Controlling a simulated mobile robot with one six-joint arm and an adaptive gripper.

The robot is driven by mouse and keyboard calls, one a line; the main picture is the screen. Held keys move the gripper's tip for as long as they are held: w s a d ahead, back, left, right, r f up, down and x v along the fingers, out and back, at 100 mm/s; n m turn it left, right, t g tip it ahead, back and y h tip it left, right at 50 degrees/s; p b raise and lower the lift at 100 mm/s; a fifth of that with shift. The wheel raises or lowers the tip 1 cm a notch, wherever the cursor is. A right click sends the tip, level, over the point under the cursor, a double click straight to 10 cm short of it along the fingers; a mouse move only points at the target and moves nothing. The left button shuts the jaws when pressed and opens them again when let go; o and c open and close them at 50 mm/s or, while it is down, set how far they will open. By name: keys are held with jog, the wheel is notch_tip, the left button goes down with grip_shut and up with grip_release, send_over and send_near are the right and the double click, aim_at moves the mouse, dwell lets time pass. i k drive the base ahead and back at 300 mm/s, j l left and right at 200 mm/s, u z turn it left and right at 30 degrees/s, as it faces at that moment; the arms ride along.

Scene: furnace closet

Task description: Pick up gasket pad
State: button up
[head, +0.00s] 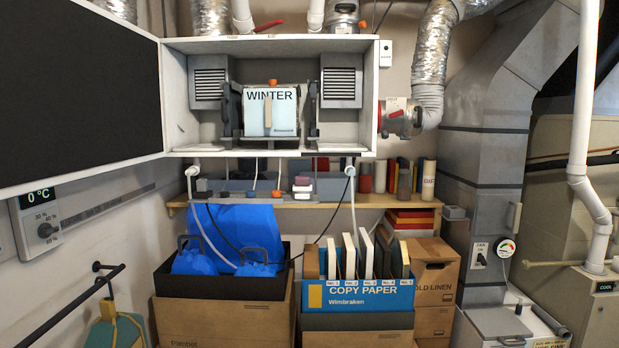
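I cannot pick out the gasket pad for sure. Small pieces lie on the wooden shelf below the open cabinet, among them a pale pinkish block (302,184) and some orange bits. Several thin upright boards (349,256) stand in the blue COPY PAPER box (355,299), above numbered labels. A light panel marked WINTER (270,112) stands inside the white cabinet (270,45) between dark side brackets. My gripper is not in view.
The cabinet's dark door (80,90) swings open at left. Blue bags with dark handles (262,258) sit in a black box on a cardboard carton. A wall rail (70,308) is at lower left. Ducts and a white pipe (580,130) fill the right.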

aim_at(302, 183)
jog(key=i+j, duration=0.1)
jog(key=i, duration=1.1)
